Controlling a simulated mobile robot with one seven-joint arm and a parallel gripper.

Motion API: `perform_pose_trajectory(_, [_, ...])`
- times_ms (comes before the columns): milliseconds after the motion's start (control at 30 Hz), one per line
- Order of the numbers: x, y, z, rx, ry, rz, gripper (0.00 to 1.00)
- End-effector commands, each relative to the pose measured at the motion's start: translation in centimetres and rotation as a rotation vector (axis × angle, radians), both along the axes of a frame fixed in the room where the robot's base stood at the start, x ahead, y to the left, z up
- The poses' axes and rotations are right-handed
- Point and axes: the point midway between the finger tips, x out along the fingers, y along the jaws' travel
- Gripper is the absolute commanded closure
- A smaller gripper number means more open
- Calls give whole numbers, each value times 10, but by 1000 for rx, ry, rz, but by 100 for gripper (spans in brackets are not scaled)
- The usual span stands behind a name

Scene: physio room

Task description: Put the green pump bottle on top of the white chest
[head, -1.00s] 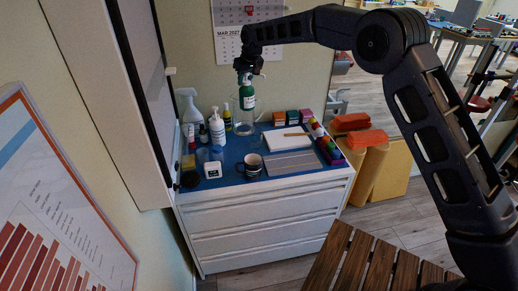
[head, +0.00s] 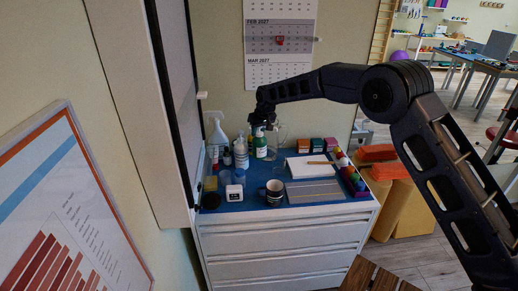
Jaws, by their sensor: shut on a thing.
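The green pump bottle (head: 260,146), with a white label, hangs upright under my gripper (head: 261,124). My gripper is shut on its top, and the dark fingers hide the pump head. The white chest (head: 285,259) has several drawers and a blue top surface (head: 262,201). The bottle is over the back of this top, among other bottles. Its base is low, close to the surface; I cannot tell whether it touches.
A white spray bottle (head: 218,137) and a white pump bottle (head: 241,154) stand left of the green bottle. A clear vessel (head: 279,139) stands close on its right. A mug (head: 274,191), white pad (head: 304,168) and grey tray (head: 316,192) lie in front. A tall cabinet (head: 150,110) borders the left.

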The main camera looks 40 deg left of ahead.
Motion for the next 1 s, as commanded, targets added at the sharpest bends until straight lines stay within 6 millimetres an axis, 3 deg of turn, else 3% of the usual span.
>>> perform_pose_trajectory(200, [0,0,-35,1,-1,1,100])
perform_pose_trajectory(467, [0,0,-48,1,-1,1,100])
perform_pose_trajectory(800, [0,1,-85,2,-1,1,100])
perform_pose_trajectory(1000, [0,1,-87,3,-1,1,100])
